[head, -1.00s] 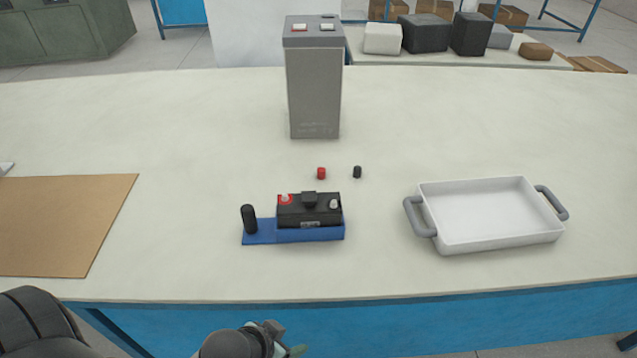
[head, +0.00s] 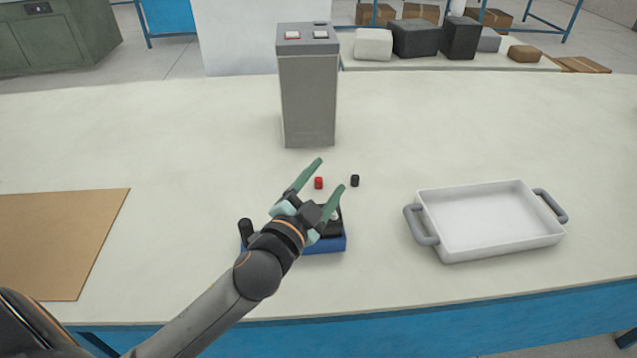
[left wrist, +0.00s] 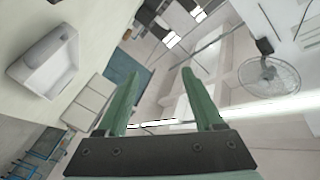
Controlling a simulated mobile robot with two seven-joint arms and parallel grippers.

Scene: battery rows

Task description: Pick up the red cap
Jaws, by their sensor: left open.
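The small red cap (head: 319,183) stands on the pale tabletop, to the left of a small black cap (head: 355,181). My left gripper (head: 331,174) is open and empty; in the head view its two green fingers appear on either side of the red cap, but I cannot tell its height above the table. The left wrist view shows the open fingers (left wrist: 160,95) with nothing between them. The battery in its blue holder (head: 330,246) is mostly hidden behind my left gripper and arm. My right gripper is not in view.
A white tray with grey handles (head: 450,251) is on the right. A brown mat (head: 60,240) lies on the left. The table between tray and caps is clear.

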